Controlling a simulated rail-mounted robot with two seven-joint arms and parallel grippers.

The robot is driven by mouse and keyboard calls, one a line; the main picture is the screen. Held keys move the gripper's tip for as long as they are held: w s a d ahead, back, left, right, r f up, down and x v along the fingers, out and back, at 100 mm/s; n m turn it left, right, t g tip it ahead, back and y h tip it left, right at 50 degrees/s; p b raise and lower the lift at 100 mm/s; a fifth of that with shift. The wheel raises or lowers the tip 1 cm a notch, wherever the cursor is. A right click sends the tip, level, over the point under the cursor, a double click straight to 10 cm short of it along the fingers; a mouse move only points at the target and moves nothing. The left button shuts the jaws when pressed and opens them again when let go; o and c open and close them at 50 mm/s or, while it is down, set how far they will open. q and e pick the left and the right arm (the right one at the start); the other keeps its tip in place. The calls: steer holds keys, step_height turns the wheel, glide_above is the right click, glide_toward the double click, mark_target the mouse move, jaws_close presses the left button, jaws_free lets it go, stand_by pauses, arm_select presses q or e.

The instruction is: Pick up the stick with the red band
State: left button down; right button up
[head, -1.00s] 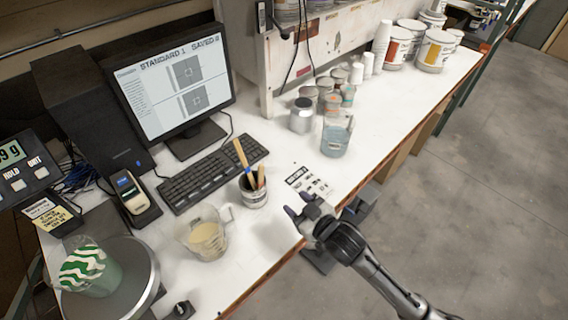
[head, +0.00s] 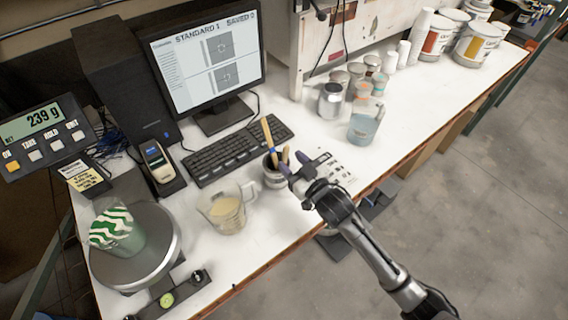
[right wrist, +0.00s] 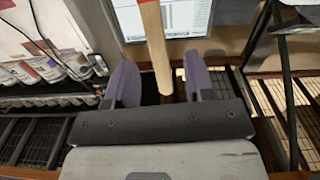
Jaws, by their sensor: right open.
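A dark can (head: 273,178) stands on the white counter with wooden sticks in it. A tall tan stick (head: 268,132) leans up out of it, and a shorter one (head: 285,155) shows beside my gripper. In the right wrist view, a wooden stick (right wrist: 156,45) with a reddish mark at its top edge runs between the fingers, with gaps to both sides. I cannot tell which stick in the head view this is. My right gripper (head: 306,164) is open just right of the can; its purple fingers also show in the right wrist view (right wrist: 160,84). My left gripper is not in view.
A measuring cup (head: 226,212) with beige liquid stands left of the can. A keyboard (head: 238,150) lies behind it, and a printed card (head: 335,168) lies to the right. Farther right are a beaker (head: 364,125) and several jars. The counter's front edge is close.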

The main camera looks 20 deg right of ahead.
mark_target(286, 156)
steer(key=shift+x, duration=2.65)
steer(key=shift+c, duration=0.3)
jaws_close()
